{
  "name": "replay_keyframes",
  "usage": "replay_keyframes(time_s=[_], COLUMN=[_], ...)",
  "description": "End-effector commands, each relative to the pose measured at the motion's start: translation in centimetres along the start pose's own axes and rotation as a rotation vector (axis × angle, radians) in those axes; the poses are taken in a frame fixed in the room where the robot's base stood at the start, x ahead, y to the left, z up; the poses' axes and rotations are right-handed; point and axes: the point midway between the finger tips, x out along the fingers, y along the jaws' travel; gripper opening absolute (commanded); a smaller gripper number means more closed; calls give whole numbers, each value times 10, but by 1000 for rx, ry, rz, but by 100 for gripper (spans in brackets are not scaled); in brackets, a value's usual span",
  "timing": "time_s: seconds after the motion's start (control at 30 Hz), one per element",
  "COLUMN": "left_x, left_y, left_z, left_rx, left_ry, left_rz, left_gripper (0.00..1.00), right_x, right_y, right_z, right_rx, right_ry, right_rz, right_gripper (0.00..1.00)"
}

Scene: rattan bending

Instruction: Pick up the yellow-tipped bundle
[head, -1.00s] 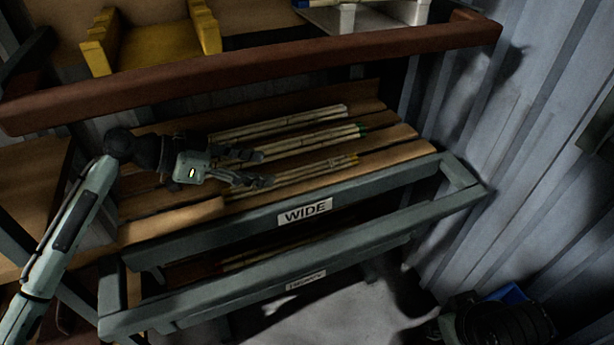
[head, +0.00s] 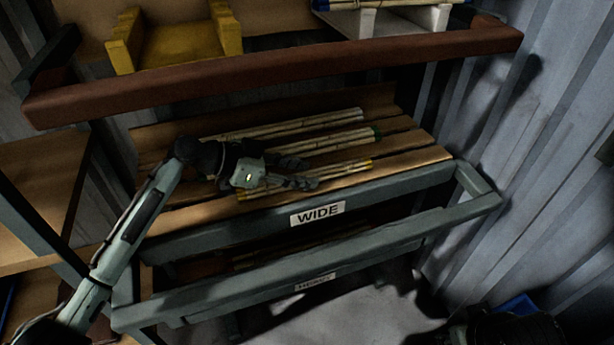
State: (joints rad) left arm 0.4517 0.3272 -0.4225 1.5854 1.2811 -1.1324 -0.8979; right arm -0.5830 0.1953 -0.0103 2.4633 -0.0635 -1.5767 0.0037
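The yellow-tipped bundle (head: 345,171) of thin pale rods lies on the front part of the slatted shelf marked WIDE, its yellow ends toward the right. My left gripper (head: 310,173) is open, with its two dark fingers apart and pointing right. The fingers are over the left and middle part of this bundle and hide some of it. I cannot tell whether they touch the rods. At the bottom right, a dark shape (head: 505,328) looks like part of my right arm; its fingers cannot be made out.
A green-tipped bundle (head: 345,142) lies just behind, and a pale-tipped bundle (head: 325,122) farther back. A grey rail with the WIDE label (head: 317,214) runs along the shelf front. A brown beam (head: 280,72) crosses above. A corrugated wall (head: 560,150) stands right.

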Motion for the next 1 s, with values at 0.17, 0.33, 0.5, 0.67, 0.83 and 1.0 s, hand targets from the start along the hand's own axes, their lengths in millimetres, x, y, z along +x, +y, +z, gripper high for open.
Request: replay_keyframes(time_s=[0.17,0.33,0.5,0.67,0.83,1.0], left_x=[0,0,-1,-4,-12,-17], left_y=[0,0,0,0,-1,17], left_z=[0,0,0,-6,-22,-30], left_rx=[0,0,0,2,4,2], left_ry=[0,1,1,1,1,-1], left_rz=[0,0,0,-1,-2,3], left_gripper=[11,0,0,0,0,0], right_x=[0,0,0,0,0,2], right_y=[0,0,0,0,0,-1], right_z=[0,0,0,0,-1,0], right_rx=[0,0,0,0,-1,-1], right_ry=[0,1,1,1,3,1], right_rz=[0,-1,-1,-1,-1,-2], right_gripper=[40,40,40,40,40,40])
